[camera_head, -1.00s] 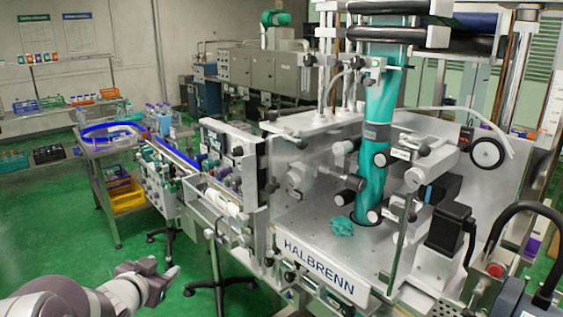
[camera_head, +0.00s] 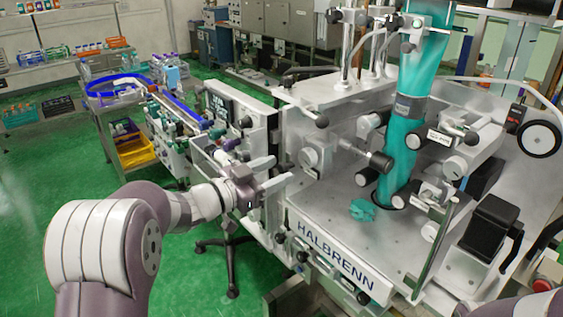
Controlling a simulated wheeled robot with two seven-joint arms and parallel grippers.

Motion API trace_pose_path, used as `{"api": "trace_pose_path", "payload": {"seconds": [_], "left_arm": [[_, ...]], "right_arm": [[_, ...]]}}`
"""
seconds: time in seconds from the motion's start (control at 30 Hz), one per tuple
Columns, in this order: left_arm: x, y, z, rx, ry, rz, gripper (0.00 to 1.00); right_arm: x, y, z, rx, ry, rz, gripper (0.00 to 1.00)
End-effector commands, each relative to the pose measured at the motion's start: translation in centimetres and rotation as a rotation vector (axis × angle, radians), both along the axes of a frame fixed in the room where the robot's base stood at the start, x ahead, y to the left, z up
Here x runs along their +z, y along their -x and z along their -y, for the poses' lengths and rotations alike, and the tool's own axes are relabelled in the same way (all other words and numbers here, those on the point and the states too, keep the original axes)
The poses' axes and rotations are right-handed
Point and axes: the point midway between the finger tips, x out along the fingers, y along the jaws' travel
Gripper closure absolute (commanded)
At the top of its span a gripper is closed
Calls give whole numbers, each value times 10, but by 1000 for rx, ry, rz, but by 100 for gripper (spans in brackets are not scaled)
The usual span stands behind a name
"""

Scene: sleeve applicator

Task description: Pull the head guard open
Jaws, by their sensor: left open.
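The HALBRENN machine (camera_head: 335,255) fills the middle and right. A clear panel (camera_head: 312,135), apparently the head guard, seems to stand at its front left, but its outline is hard to make out. A teal sleeve tube (camera_head: 403,140) runs down through the machine head. My left gripper (camera_head: 283,172) is open, its two fingers pointing right at the machine's left front edge. I see nothing between the fingers, and I cannot tell whether they touch the machine. My right gripper is not in view.
A crumpled teal piece (camera_head: 362,210) lies on the machine's metal deck. A conveyor (camera_head: 178,112) with a blue rail runs off to the left behind my left arm. A cart (camera_head: 130,140) holds a yellow bin (camera_head: 137,153). Green floor (camera_head: 50,190) is clear at left.

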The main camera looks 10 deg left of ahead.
Motion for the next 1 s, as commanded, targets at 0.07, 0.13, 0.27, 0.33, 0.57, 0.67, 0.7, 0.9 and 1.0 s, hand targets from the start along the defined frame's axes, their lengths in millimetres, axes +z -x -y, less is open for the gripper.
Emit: {"api": "trace_pose_path", "payload": {"seconds": [0.07,0.13,0.27,0.33,0.57,0.67,0.7,0.9,1.0], "left_arm": [[2,-8,7,-2,0,0,47],[1,-14,11,-1,0,0,47],[1,-18,14,0,-1,2,47],[0,-19,15,0,-2,1,47],[0,-19,15,1,-1,1,60],[0,-19,15,1,-1,1,93],[0,-19,15,1,-1,1,100],[0,-20,16,1,-1,2,100],[0,-22,18,1,-1,1,100]], "right_arm": [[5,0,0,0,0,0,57],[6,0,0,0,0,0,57],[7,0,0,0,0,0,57],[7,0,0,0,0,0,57],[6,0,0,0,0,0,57],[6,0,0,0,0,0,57],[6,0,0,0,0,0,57],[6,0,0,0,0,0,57],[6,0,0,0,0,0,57]]}}
